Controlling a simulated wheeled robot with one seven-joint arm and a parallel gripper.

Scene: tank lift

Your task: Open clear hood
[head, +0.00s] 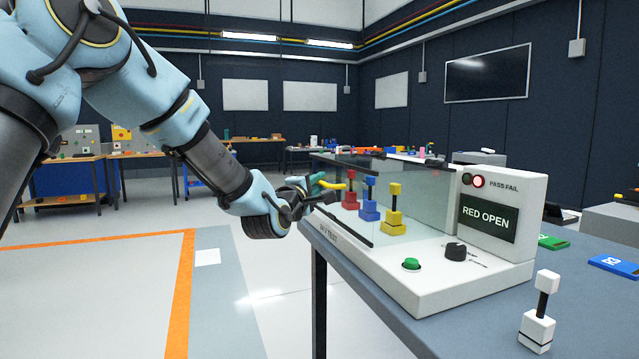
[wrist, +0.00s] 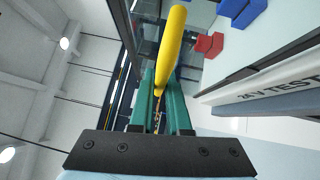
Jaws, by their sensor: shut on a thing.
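The clear hood (head: 420,187) stands over red, blue and yellow terminals (head: 393,218) on the white test unit (head: 455,275) in the head view. It looks lowered, with its dark lower edge close to the base, though a small gap cannot be ruled out. My gripper (head: 318,183) is at the hood's left side. Its green fingers (wrist: 160,105) are shut on a yellow bar (wrist: 171,50), which also shows in the head view (head: 332,185) and looks like the hood's handle. Its attachment to the hood is not clear.
The unit's screen (head: 487,218) reads "RED OPEN" and a red lamp (head: 479,181) is lit. A green button (head: 411,264) and black knob (head: 455,251) sit on the base. A white-and-black piece (head: 538,325) stands on the table at front right. Floor left of the table is clear.

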